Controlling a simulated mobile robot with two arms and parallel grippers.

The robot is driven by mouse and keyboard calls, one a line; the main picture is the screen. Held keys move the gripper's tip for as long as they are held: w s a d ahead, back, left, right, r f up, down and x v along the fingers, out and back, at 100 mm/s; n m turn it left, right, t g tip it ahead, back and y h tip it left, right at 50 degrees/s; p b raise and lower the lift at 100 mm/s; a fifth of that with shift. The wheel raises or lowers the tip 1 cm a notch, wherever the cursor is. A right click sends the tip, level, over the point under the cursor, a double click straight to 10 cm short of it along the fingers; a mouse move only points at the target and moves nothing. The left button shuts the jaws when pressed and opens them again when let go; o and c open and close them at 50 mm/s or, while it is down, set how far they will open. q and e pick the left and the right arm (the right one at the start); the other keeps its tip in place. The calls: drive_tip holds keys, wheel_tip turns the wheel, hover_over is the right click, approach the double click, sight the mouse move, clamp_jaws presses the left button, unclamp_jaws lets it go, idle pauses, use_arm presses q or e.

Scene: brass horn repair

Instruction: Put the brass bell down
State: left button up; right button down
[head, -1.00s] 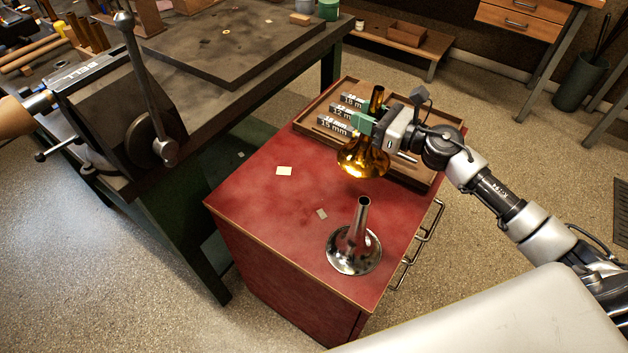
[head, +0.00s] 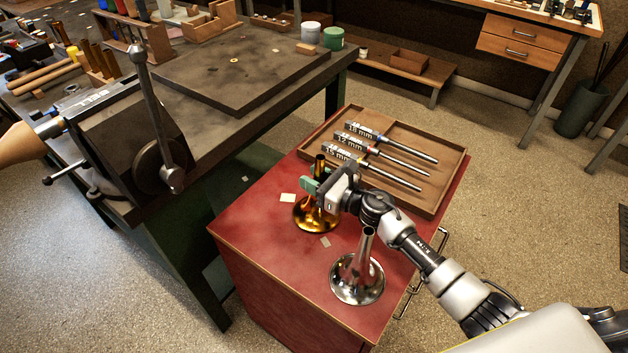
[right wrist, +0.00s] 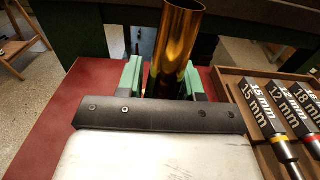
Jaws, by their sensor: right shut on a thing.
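The brass bell (head: 317,217) is upright, flare down, at the red cabinet top (head: 262,245), left of the silver bell. Its flare looks at or very near the surface; I cannot tell for sure that it touches. My right gripper (head: 314,186) is shut on the bell's narrow stem. In the right wrist view the green fingers (right wrist: 160,80) stand on either side of the golden tube (right wrist: 180,45), whose flare is hidden below. My left gripper is not in view.
A silver bell (head: 357,279) stands close by on the cabinet, right of the brass bell. Behind is a wooden tray (head: 441,186) with labelled mandrels. A small pale paper (head: 288,198) lies to the left. The cabinet's front left is clear. A dark workbench (head: 215,130) stands left.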

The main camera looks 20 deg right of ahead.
drive_tip(key=c, duration=1.1)
unclamp_jaws()
drive_tip(key=shift+f, duration=0.25)
drive_tip(key=o, duration=0.4)
drive_tip(key=b+v, duration=0.2)
drive_tip(key=v, duration=0.9)
drive_tip(key=shift+a, duration=0.1)
drive_tip(key=shift+f, duration=0.1)
